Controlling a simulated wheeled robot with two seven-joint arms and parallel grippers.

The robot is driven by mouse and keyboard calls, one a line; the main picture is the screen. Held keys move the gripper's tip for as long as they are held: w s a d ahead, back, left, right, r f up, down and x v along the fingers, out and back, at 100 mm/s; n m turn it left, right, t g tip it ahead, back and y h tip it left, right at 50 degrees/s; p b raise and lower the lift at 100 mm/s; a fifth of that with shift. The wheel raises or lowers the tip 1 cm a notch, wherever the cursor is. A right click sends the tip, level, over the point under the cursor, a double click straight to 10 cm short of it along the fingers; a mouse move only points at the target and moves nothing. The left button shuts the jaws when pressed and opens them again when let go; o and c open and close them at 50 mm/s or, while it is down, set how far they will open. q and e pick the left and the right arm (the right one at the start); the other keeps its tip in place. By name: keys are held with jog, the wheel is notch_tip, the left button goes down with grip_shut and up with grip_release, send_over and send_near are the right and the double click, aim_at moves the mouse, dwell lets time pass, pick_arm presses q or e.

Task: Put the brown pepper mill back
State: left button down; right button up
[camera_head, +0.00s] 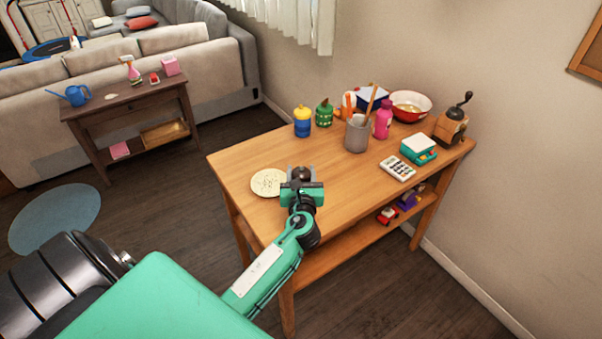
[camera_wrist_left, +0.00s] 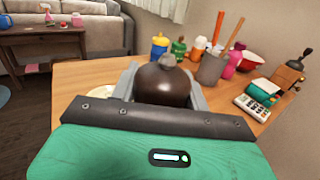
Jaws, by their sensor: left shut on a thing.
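The brown pepper mill (camera_wrist_left: 163,82) is between the fingers of my left gripper (camera_wrist_left: 168,88) in the left wrist view. Its dark round top and small grey knob show; its lower part is hidden by the gripper. In the head view my left gripper (camera_head: 302,174) is over the front left part of the wooden table (camera_head: 240,155), just right of a speckled round plate (camera_head: 267,183). The mill's dark top also shows there, between the fingers. I cannot tell whether the mill's base touches the table. My right gripper is not in view.
A grey utensil cup (camera_head: 357,135), yellow-blue bottle (camera_head: 302,122), green jar (camera_head: 324,114), pink bottle (camera_head: 383,120), red bowl (camera_head: 411,106), coffee grinder (camera_head: 453,122), teal scale (camera_head: 418,149) and calculator (camera_head: 397,168) stand towards the back and right. The table's front middle is clear.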

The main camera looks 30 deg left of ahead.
pick_arm(q)
jog(key=c, duration=0.7)
grip_release()
jog(key=shift+f, duration=0.1)
jog(key=shift+r, duration=0.2)
jog(key=b+v, duration=0.3)
jog(key=v, duration=0.9)
